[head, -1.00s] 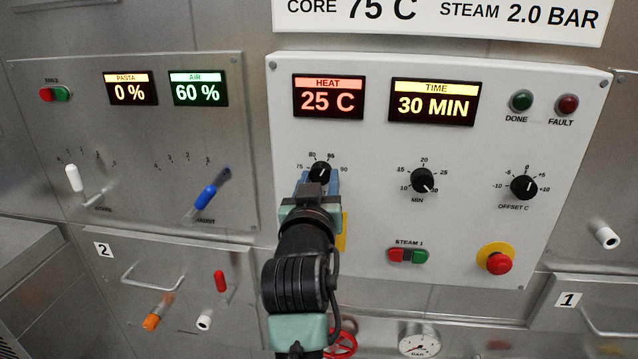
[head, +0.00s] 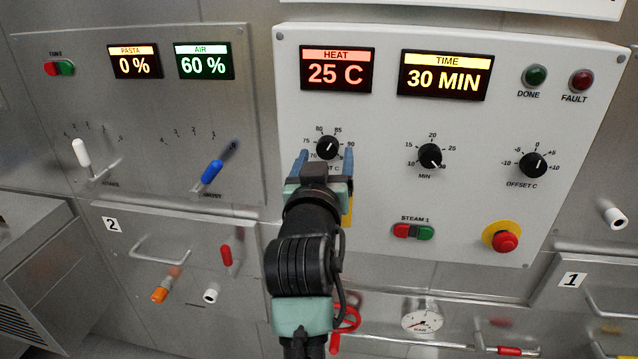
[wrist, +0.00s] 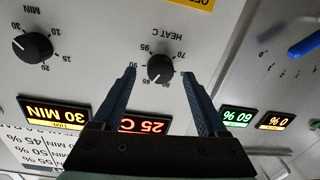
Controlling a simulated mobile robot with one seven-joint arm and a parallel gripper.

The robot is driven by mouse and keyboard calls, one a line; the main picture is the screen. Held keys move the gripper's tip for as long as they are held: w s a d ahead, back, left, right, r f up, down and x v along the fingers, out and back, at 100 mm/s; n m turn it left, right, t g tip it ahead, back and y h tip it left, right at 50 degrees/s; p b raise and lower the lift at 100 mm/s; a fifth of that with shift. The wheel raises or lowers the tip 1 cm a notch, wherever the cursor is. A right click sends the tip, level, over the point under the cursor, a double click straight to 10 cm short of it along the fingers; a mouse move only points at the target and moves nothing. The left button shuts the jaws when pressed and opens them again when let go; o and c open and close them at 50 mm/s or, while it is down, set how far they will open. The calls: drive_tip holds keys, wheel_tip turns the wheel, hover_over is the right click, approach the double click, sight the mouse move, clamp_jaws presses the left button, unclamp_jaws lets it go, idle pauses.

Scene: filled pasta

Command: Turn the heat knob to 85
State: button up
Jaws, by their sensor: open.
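The black heat knob (head: 327,147) is on the white panel, below the heat display (head: 336,69), which reads 25 C. The knob's white pointer mark points up and right, close to the 85 label; the exact angle is hard to read. The knob also shows in the wrist view (wrist: 160,68), upside down, with the mark on the 85 side. My gripper (head: 324,158) is open in front of the knob. In the wrist view, its blue fingers (wrist: 158,74) stand wide on either side of the knob, with clear gaps and no contact visible.
The minute knob (head: 430,156) and offset knob (head: 533,165) are to the right. Steam buttons (head: 413,231) and a red stop button (head: 506,241) are below. A blue lever (head: 212,172) sticks out from the left panel.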

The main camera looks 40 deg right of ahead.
drive_tip(key=b+v, duration=0.1)
drive_tip(key=v, duration=1)
drive_tip(key=shift+a, duration=0.2)
drive_tip(key=shift+s, duration=0.15)
